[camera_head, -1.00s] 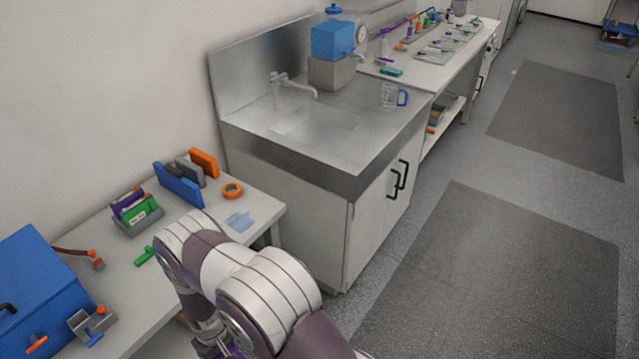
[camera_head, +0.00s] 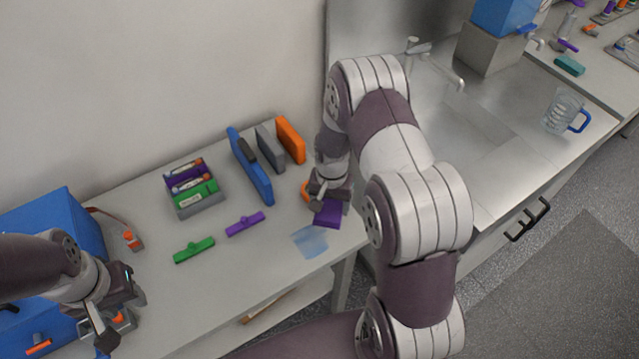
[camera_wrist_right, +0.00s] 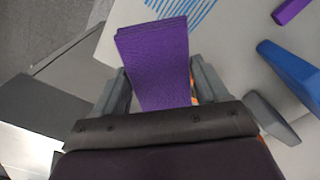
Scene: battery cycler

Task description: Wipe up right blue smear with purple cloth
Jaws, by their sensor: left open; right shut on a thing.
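The blue smear (camera_head: 311,241) is a pale blue patch on the white bench near its front right edge. It also shows as blue streaks (camera_wrist_right: 180,12) at the top of the right wrist view. The cloth (camera_wrist_right: 155,62) sticks out between the fingers in the right wrist view. I cannot tell whether it touches the bench. My left gripper (camera_head: 108,318) is open at the lower left, in front of the blue box.
Behind the smear stand blue (camera_head: 250,166), grey and orange upright plates. An orange tape ring (camera_head: 305,190) is partly hidden behind my right gripper. Purple (camera_head: 245,224) and green (camera_head: 194,250) clips lie to the left. The steel sink (camera_head: 470,130) adjoins on the right.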

